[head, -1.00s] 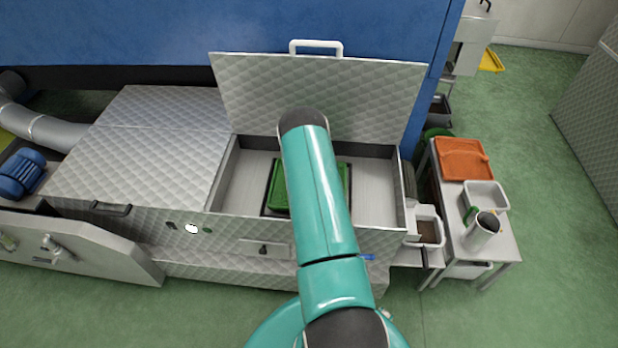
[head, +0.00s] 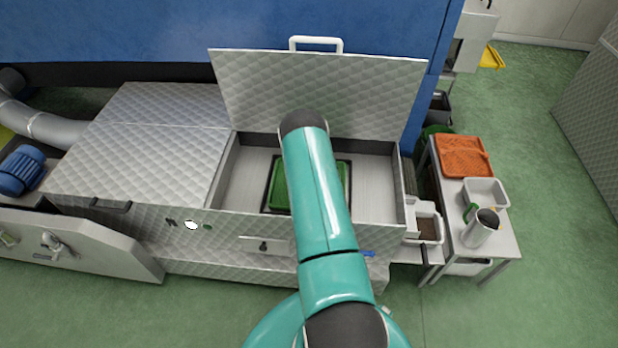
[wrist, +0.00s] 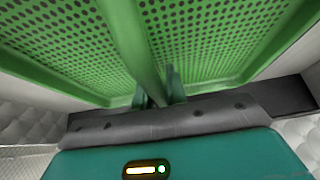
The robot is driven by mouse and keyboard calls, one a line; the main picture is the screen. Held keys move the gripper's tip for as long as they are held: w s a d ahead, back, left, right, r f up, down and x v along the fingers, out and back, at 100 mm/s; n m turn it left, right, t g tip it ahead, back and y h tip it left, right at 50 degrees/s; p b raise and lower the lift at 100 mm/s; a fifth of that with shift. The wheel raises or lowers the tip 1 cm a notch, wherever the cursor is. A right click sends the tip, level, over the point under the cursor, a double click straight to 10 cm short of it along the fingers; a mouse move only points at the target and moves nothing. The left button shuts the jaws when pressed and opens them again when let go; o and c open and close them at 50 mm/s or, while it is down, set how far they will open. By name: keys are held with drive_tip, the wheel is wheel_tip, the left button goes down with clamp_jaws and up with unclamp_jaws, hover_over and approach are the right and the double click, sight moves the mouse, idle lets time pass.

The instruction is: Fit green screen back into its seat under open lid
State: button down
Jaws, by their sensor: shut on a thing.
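The green screen (head: 281,186) is a perforated panel with a raised rim and a central rib. In the head view it shows on both sides of my arm, over the dark-edged seat (head: 266,197) in the floor of the open box. In the wrist view the screen (wrist: 210,40) fills the top, and my gripper (wrist: 158,95) is shut on its rib. My arm hides the middle of the screen, and I cannot tell whether it is fully down in the seat. The quilted metal lid (head: 375,95) stands open behind, with a white handle (head: 316,40) on top.
The box's metal walls (head: 310,223) surround the screen. A closed quilted cover (head: 150,150) lies to the left. At right, a side table (head: 480,250) holds an orange tray (head: 465,157), a white bin (head: 486,193) and a metal jug (head: 481,230).

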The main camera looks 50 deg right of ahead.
idle(0.3)
drive_tip(key=c, duration=1.3)
unclamp_jaws()
drive_tip(key=shift+c, duration=0.2)
drive_tip(key=shift+f, duration=0.1)
drive_tip(key=v, duration=1.3)
drive_tip(key=shift+s+a+r, duration=0.1)
drive_tip(key=shift+a+r, duration=0.05)
drive_tip(key=shift+r, duration=0.2)
